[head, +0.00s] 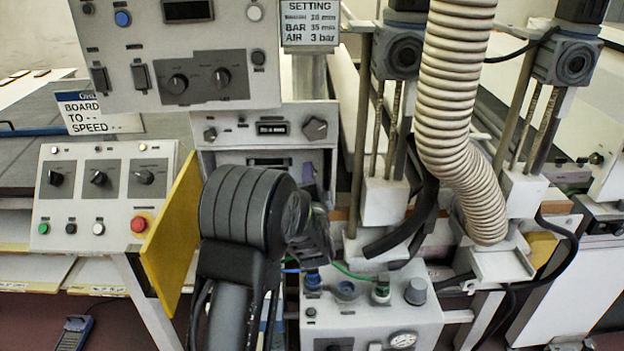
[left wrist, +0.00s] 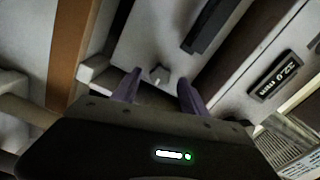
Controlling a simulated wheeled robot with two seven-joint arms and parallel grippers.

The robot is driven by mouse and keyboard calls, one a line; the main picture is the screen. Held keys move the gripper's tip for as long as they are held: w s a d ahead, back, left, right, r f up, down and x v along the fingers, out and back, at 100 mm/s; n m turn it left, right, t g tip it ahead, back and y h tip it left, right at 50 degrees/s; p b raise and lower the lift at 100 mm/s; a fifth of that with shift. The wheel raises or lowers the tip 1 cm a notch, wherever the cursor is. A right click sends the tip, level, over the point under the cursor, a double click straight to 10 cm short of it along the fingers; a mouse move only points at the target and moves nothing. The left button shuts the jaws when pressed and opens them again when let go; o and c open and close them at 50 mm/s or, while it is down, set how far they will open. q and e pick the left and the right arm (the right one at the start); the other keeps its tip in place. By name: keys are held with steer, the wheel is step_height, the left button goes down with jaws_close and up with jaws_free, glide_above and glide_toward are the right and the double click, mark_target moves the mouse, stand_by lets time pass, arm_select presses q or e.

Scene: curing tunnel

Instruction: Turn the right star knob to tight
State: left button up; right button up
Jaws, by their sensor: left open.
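In the left wrist view a small grey knob (left wrist: 160,75) with a pale mark stands on a light panel. My left gripper (left wrist: 155,87) is open, with its two purple fingers on either side of the knob. I cannot tell whether they touch it. In the head view my left gripper (head: 312,190) reaches toward the lower front panel (head: 222,158) under the display unit. The gripper and arm cover the right part of that panel, and I cannot make out the knob there. My right gripper is not in view.
A many-sided dark knob (head: 315,128) and a lit display (head: 272,128) sit just above. A yellow plate (head: 171,232) stands left of my arm. A ribbed hose (head: 446,100) and posts stand to the right. A box with hose fittings and a gauge (head: 402,340) lies below.

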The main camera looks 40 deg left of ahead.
arm_select(q)
steer(key=v, duration=0.6)
steer(key=shift+s+d+b, duration=0.2)
steer(key=shift+b, duration=0.25)
